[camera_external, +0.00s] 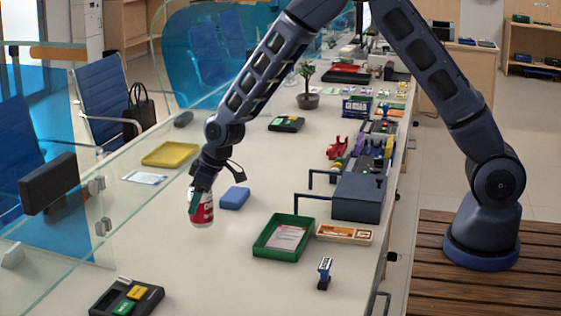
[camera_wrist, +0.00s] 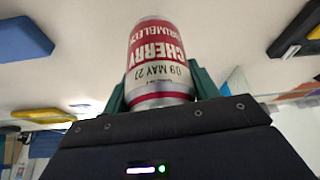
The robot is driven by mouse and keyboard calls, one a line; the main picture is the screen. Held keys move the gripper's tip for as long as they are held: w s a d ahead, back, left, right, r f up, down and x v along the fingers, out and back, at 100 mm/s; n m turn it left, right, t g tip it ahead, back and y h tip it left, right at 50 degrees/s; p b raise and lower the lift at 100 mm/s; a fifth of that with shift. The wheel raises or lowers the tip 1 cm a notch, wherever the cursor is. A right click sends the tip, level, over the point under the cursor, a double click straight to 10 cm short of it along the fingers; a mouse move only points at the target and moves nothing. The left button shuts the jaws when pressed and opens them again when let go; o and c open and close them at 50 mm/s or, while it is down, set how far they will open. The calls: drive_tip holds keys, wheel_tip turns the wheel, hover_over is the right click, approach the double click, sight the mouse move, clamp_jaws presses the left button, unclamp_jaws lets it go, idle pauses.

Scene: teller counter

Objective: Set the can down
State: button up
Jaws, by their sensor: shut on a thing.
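A red and white can (camera_external: 202,211) is in my gripper (camera_external: 202,190), low at the counter's left part. In the wrist view the can (camera_wrist: 158,60) stands between the two green fingers of my gripper (camera_wrist: 160,85), with "CHERRY" lettering upside down. The fingers are shut on its sides. The can looks roughly upright in the outside view. I cannot tell whether its lower end touches the counter (camera_external: 190,265).
A blue block (camera_external: 235,198) lies just right of the can. A green tray (camera_external: 262,252) with a paper is further right, and a yellow tray (camera_external: 170,154) is behind left. A glass screen (camera_external: 50,235) runs along the left. The counter in front of the can is clear.

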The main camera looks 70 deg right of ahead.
sight(199, 214)
drive_tip(key=shift+f, duration=2.3)
drive_tip(key=o, duration=1.2)
drive_tip(key=shift+f, duration=0.1)
